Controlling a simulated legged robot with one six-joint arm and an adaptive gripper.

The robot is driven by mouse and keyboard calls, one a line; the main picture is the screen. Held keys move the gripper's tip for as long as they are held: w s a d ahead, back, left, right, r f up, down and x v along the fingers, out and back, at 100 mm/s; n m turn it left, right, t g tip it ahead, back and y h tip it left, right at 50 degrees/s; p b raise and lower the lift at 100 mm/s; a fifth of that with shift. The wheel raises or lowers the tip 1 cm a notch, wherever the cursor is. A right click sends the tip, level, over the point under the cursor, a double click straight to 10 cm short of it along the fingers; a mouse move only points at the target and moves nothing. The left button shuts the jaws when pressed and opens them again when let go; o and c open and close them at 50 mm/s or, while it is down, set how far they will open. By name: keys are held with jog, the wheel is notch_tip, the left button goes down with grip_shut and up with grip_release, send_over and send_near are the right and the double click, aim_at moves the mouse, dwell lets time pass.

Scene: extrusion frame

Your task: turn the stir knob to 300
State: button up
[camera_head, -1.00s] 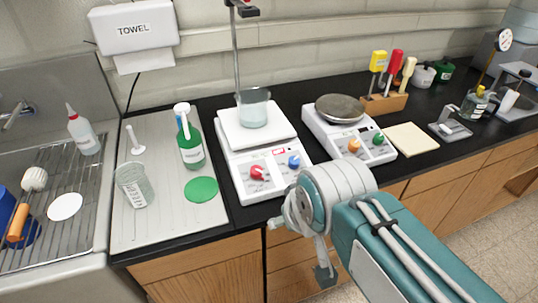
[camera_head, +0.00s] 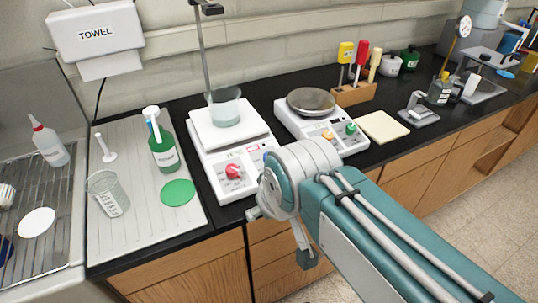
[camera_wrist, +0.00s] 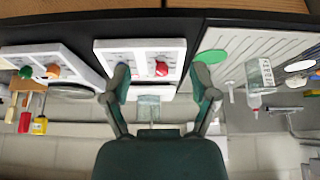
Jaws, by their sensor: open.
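The white stirrer plate (camera_head: 212,178) stands on the black counter with a glass beaker (camera_head: 225,107) on top. Its front panel has a red knob (camera_head: 233,171); my arm covers most of the panel's right side, where the blue knob is hidden. I cannot read which knob is for stirring. In the wrist view, which is upside down, the red knob (camera_wrist: 161,68) appears between the spread fingertips of my gripper (camera_wrist: 161,78). My gripper is open and empty, and apart from the knob as far as I can tell. The left finger overlaps the panel's other knob area.
A second plate device (camera_head: 296,122) with orange and green knobs stands to the right. A green bottle (camera_head: 163,146), a green disc (camera_head: 178,192) and a beaker (camera_head: 108,193) are on the drainboard at left. A metal stand rod (camera_head: 203,60) rises behind the stirrer.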

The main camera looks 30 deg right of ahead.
jog(key=w+d+r+n+g, duration=0.2)
jog(key=w+d+r+n, duration=0.15)
jog(key=w, duration=0.55)
jog(key=n+g+h, duration=0.1)
jog(key=n+g, duration=0.1)
jog(key=n, duration=0.3)
send_near(268, 154)
jog(key=f, duration=0.7)
jog(key=w+d+f, duration=0.1)
jog(key=f, duration=0.2)
jog(key=shift+f, duration=0.35)
grip_shut()
